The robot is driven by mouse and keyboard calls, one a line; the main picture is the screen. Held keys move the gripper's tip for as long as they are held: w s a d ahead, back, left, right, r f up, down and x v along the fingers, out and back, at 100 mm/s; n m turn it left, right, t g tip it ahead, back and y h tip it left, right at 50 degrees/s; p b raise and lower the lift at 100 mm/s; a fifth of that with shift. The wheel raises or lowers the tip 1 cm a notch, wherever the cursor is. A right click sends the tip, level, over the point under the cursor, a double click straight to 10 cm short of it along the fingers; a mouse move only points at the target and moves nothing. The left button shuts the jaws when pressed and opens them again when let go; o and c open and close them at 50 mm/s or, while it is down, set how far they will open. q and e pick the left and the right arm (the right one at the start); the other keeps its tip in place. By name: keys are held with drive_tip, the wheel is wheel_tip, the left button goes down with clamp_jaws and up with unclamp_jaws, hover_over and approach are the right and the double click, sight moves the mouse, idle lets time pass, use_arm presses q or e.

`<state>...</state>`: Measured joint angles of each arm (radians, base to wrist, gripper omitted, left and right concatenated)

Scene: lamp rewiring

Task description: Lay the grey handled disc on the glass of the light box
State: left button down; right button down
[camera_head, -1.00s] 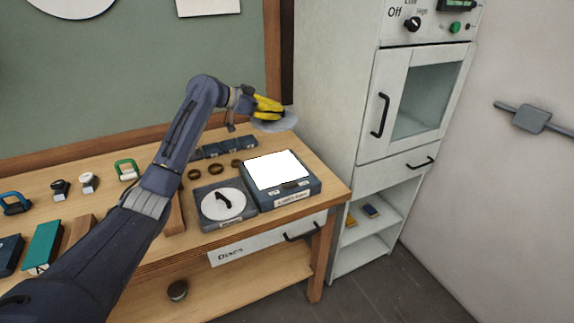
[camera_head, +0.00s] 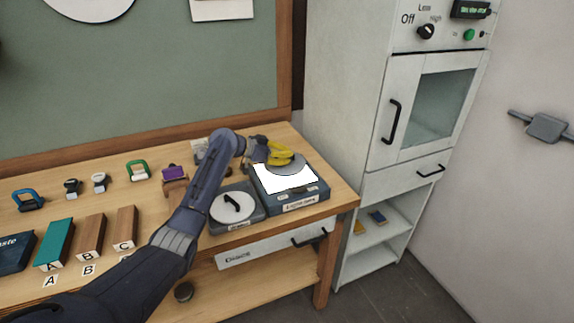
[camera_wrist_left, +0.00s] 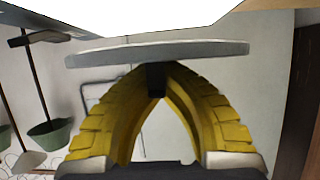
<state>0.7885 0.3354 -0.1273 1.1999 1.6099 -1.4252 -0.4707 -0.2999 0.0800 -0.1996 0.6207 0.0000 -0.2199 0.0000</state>
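The grey handled disc (camera_head: 287,168) is held by my left gripper (camera_head: 281,157) over the back part of the light box's bright white glass (camera_head: 290,181). In the left wrist view the disc (camera_wrist_left: 160,50) shows edge-on, and the yellow fingers (camera_wrist_left: 155,92) are closed on its dark handle (camera_wrist_left: 156,80). The glowing glass fills the top of that view beyond the disc. I cannot tell whether the disc touches the glass. The light box (camera_head: 301,200) stands at the right end of the bench. My right gripper is not in view.
A dark box with a white round dial and black pointer (camera_head: 232,206) stands just left of the light box. Blocks marked A, B and C (camera_head: 88,238) and several small handled items lie further left. A white cabinet (camera_head: 345,110) rises on the right.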

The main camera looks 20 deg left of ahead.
use_arm(q)
drive_tip(key=shift+f, duration=1.85)
drive_tip(key=c, duration=2.1)
unclamp_jaws()
drive_tip(key=o, duration=0.5)
drive_tip(key=v, duration=1.2)
